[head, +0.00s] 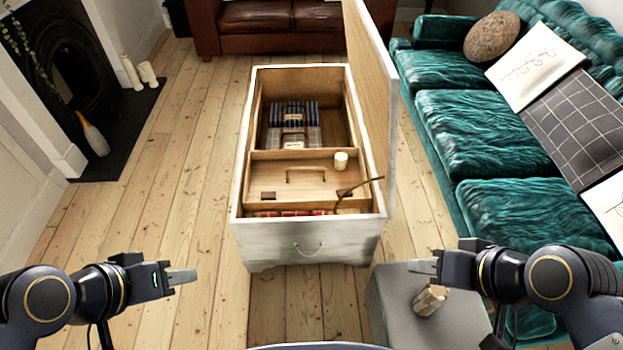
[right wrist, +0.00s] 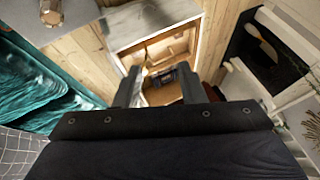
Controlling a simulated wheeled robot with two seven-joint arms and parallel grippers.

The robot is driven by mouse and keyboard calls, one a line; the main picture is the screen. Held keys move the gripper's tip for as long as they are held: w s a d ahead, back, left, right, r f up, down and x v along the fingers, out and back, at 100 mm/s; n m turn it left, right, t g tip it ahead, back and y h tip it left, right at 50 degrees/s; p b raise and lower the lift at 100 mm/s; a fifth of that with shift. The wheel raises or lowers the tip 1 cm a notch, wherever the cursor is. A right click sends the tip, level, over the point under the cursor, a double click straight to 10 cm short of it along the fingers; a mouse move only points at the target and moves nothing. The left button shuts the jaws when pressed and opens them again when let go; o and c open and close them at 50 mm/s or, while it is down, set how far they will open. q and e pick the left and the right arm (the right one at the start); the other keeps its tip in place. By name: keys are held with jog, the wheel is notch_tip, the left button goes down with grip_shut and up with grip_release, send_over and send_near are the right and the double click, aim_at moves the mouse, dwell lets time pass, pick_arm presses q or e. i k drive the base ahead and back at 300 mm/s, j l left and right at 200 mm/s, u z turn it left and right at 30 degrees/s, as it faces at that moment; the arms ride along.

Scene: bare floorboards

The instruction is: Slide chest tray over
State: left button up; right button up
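The white wooden chest (head: 307,243) stands open in the middle of the floor, its lid (head: 371,90) raised on the right side. The wooden chest tray (head: 300,188) sits across the near end of the chest and has a handle in its middle. A small pale cup-like item (head: 341,160) and a thin brown stick (head: 358,192) are at its right. My left gripper (head: 183,277) is empty, left of the chest front; its finger gap does not show. My right gripper (head: 424,267) is right of the chest front. In the right wrist view its fingers (right wrist: 159,88) are apart and empty.
Folded blue and striped items (head: 293,125) lie at the chest's far end, and reddish items (head: 290,213) show under the tray's near edge. A grey block (head: 385,300) with a pale wooden object (head: 430,300) stands near my right gripper. A teal sofa (head: 480,150) lines the right.

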aim_at(302, 179)
jog(key=i+j+u, duration=0.2)
jog(key=i, duration=0.25)
jog(key=i+j+u, duration=0.2)
jog(key=i+j, duration=0.15)
jog(key=i+j+u, duration=0.2)
jog(key=i, duration=0.35)
jog(key=l, duration=0.1)
